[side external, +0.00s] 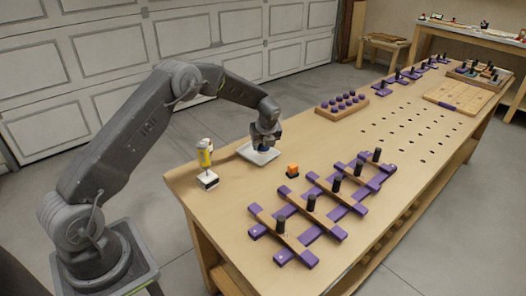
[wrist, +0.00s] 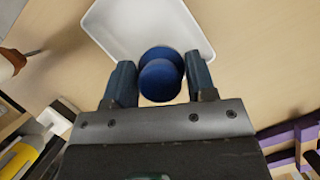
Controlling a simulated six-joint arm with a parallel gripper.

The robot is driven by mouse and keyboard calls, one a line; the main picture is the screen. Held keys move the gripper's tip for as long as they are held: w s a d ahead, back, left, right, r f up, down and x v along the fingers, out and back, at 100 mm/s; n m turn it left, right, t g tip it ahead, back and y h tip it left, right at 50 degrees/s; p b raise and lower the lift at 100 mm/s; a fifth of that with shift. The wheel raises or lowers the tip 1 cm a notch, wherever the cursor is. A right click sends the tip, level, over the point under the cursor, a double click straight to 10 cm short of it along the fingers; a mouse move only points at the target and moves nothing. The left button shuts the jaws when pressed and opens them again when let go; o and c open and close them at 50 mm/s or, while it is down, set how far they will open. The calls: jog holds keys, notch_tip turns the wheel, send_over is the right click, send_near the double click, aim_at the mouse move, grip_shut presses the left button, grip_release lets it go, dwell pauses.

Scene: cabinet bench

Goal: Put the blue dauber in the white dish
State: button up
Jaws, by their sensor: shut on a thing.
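The blue dauber (wrist: 160,78) sits between the two fingers of my gripper (wrist: 160,88) in the wrist view, and the fingers are shut on it. The white dish (wrist: 140,22) is a shallow square tray beyond and below the dauber in that view. In the side view my gripper (side external: 264,143) points down over the dish (side external: 248,154), with a bit of the blue dauber (side external: 263,148) showing at the fingertips. I cannot tell whether the dauber touches the dish floor.
A yellow-and-white tool (side external: 205,155) stands on a white block left of the dish. A small orange-topped black item (side external: 292,170) lies to the right. Purple-ended wooden clamps (side external: 310,205) fill the near bench. A wooden rack with purple knobs (side external: 342,105) is behind.

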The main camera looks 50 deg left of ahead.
aim_at(263, 151)
jog(key=shift+f, duration=1.65)
jog(key=shift+f, duration=0.15)
jog(key=o, duration=0.6)
jog(key=shift+o, duration=0.2)
